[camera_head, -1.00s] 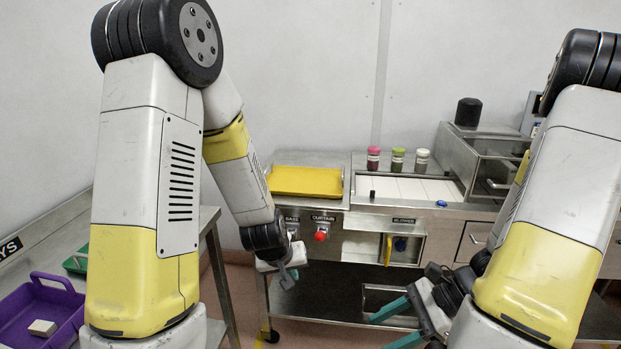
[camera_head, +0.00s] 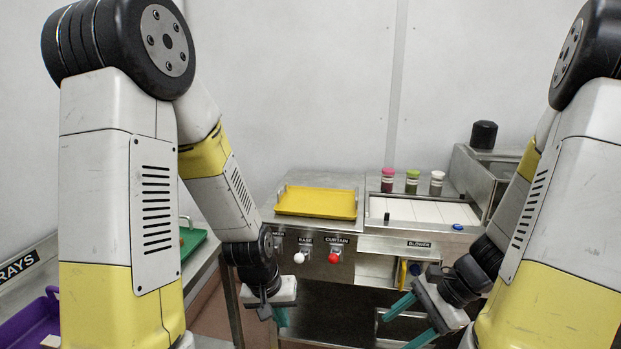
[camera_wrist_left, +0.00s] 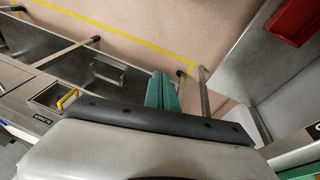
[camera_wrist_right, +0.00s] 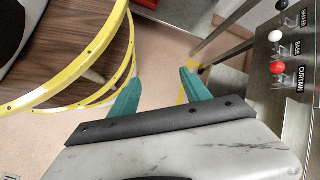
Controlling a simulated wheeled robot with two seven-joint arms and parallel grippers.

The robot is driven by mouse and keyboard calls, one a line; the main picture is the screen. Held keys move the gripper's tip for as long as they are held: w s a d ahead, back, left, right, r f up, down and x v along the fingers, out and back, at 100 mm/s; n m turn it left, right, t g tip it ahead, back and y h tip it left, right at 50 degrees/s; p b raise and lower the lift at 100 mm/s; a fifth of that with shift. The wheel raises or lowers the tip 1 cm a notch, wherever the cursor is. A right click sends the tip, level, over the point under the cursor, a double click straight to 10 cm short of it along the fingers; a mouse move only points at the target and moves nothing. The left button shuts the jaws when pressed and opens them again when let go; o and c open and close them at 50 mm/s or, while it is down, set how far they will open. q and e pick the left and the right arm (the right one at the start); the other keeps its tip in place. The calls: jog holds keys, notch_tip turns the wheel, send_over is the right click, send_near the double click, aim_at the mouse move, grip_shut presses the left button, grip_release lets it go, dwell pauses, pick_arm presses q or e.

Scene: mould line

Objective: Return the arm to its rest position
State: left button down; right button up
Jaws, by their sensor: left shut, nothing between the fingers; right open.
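My left gripper (camera_head: 280,316) hangs in front of the left end of the steel bench, below the row of switches. Its teal fingers lie together in the left wrist view (camera_wrist_left: 162,92), shut with nothing between them. My right gripper (camera_head: 408,322) is in front of the bench under the blower panel. Its teal fingers stand apart and empty in the right wrist view (camera_wrist_right: 161,90). Both arms are bent, with the forearms reaching toward the bench. Neither gripper visibly touches anything.
The steel bench carries a yellow tray (camera_head: 316,203), several small jars (camera_head: 412,181) and a white-panelled recess (camera_head: 415,210). Its front has a white knob (camera_head: 299,258) and a red knob (camera_head: 333,258). At left are a purple tray (camera_head: 28,325) and a green tray (camera_head: 192,240).

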pick_arm(q)
jog(key=s+a+r+t, duration=0.1)
jog(key=s+a+r, duration=0.1)
jog(key=r, duration=0.6)
jog(key=s+a+r+t, duration=0.1)
jog(key=s+a+r, duration=0.2)
jog(key=r, duration=0.6)
jog(key=s+a+r+t, duration=0.1)
jog(key=s+r, duration=0.3)
jog(key=r, duration=0.5)
jog(key=shift+a+r+t, duration=0.2)
jog(key=shift+a+t, duration=0.2)
jog(key=shift+a, duration=0.5)
pick_arm(e)
jog(key=s+a+r+n+t+h, duration=0.1)
jog(key=a+r+n+t+h, duration=0.1)
jog(key=r+n, duration=0.5)
jog(key=s+a+r+n+t+h, duration=0.2)
jog(key=r+n, duration=0.5)
jog(key=r, duration=0.9)
jog(key=shift+a+t+h, duration=0.4)
jog(key=shift+t, duration=0.2)
jog(key=shift+r, duration=0.1)
